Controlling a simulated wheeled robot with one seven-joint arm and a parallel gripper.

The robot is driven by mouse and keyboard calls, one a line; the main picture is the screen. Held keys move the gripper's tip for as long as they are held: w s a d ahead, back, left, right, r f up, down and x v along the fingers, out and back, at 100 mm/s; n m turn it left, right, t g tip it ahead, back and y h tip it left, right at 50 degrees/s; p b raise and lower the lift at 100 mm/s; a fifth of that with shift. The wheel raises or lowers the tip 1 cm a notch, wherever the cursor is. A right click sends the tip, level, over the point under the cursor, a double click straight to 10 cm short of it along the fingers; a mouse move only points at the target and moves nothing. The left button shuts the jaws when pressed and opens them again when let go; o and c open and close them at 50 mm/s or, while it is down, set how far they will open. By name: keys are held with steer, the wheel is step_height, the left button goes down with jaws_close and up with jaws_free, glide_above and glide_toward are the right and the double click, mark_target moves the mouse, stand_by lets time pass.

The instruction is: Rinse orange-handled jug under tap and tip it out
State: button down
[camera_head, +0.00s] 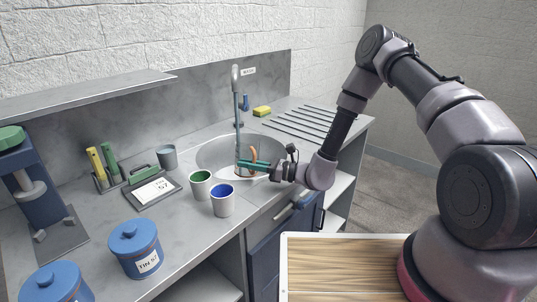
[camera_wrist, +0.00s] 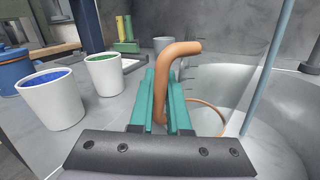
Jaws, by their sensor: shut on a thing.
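My gripper (camera_head: 256,164) is shut on the orange handle (camera_head: 253,154) of the jug, over the front of the round sink basin (camera_head: 212,152). In the wrist view the curved handle (camera_wrist: 178,58) stands up between my teal fingers (camera_wrist: 160,95). A thin orange ring (camera_wrist: 222,116) shows beside them over the basin. The jug's body is hard to make out, so its tilt and contents cannot be told. The tall tap (camera_head: 238,110) rises close to the jug in the head view.
A green-lined cup (camera_head: 200,190) and a blue-lined cup (camera_head: 222,204) stand left of the basin. A yellow sponge (camera_head: 262,111) lies behind, near the ribbed drainer (camera_head: 300,125).

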steer(key=shift+s+a+f, duration=0.1)
steer(key=shift+s+f, duration=0.05)
steer(key=shift+f, duration=0.05)
steer(key=shift+r+n, duration=0.15)
steer(key=shift+n, duration=0.15)
steer(key=shift+r+n+h, duration=0.3)
steer(key=shift+r+n, duration=0.2)
steer(key=shift+r, duration=0.35)
